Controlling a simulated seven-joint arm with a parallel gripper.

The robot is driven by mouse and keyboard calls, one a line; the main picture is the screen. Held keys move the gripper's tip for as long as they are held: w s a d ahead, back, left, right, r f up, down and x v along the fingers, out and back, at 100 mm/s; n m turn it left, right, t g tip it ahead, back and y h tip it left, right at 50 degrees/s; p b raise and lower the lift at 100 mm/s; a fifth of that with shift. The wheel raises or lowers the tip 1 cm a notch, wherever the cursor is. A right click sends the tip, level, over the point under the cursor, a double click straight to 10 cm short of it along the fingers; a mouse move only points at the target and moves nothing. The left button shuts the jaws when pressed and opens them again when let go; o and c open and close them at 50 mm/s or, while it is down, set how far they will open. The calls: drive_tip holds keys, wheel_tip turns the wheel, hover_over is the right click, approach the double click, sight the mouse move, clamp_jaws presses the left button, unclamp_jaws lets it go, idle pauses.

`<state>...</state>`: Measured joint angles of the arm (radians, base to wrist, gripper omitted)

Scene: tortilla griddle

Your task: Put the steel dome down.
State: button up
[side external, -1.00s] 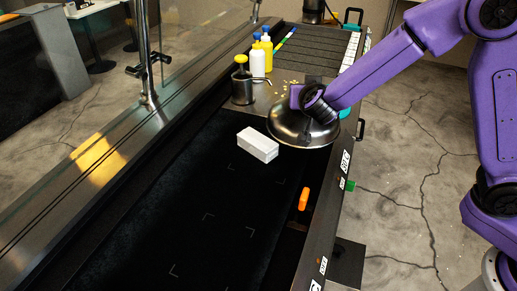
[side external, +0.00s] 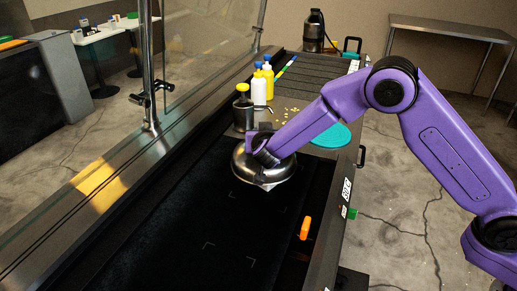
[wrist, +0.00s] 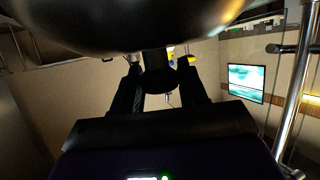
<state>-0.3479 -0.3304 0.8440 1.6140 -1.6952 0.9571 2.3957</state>
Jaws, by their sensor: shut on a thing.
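The steel dome (side external: 250,172), a shiny rounded lid, is over the near part of the black griddle (side external: 180,225), at the far end of its bare surface. My gripper (side external: 263,150) is at the dome's top and shut on its handle. In the wrist view the dome (wrist: 130,22) fills the top, and its dark knob (wrist: 158,80) sits between my two fingers. A pale sliver shows at the dome's lower edge. The white block is otherwise hidden. I cannot tell whether the rim touches the griddle.
A turquoise disc (side external: 331,135) lies right of the dome. A steel pot (side external: 243,113), white bottle (side external: 259,90) and yellow bottle (side external: 269,80) stand behind it. Yellow bits are scattered nearby. An orange object (side external: 305,228) lies at the right edge. The marked black surface in front is clear.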

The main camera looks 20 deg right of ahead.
sight(243, 165)
drive_tip(key=shift+w+a+f, duration=0.2)
drive_tip(key=shift+w+f, duration=0.3)
drive_tip(key=shift+f, duration=0.1)
drive_tip(key=shift+w+a+f, duration=0.15)
drive_tip(key=shift+w+f, duration=0.3)
drive_tip(key=shift+f, duration=0.15)
drive_tip(key=shift+w+f, duration=0.1)
drive_tip(key=shift+f, duration=1.5)
drive_tip(key=shift+f, duration=0.3)
drive_tip(key=o, duration=1.2)
drive_tip(key=shift+r, duration=0.3)
drive_tip(key=v, duration=1.2)
drive_tip(key=shift+r, duration=0.1)
